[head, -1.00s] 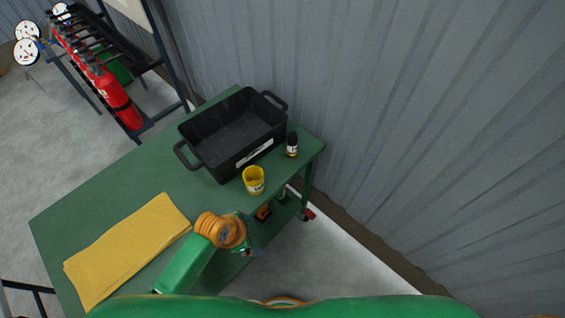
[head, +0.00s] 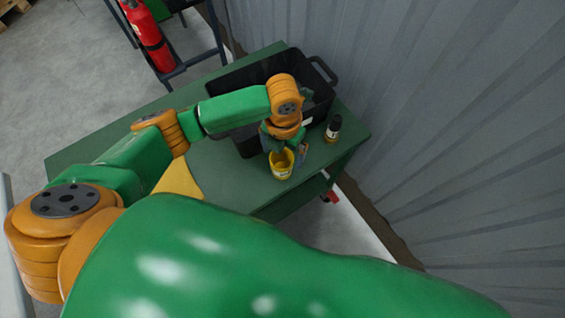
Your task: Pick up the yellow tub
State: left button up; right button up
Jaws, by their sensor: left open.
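The yellow tub (head: 281,166) stands upright near the front edge of the green table, beside the black bin. It is a small open cup with a pale label on its side. My left gripper (head: 284,150) is open right at the tub, reaching down from above and behind it. One finger shows near the tub's right rim. The wrist hides part of the gripper, and I cannot tell whether the fingers touch the tub. My right gripper is not in view.
The black bin (head: 229,83) with handles stands behind the tub, partly covered by my arm. A yellow cloth (head: 179,181) lies left. A red extinguisher (head: 150,38) and a grey corrugated wall (head: 450,110) are beyond.

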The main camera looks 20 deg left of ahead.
aim_at(282, 164)
pick_arm(q)
jog(key=f, duration=0.5)
jog(key=shift+s+a+f+p, duration=0.1)
jog(key=shift+s+f+p, duration=0.15)
jog(key=shift+s+p, duration=0.05)
jog(key=shift+w+f, duration=0.15)
jog(key=shift+f, duration=0.2)
jog(key=shift+r, duration=0.1)
jog(key=c, duration=1.5)
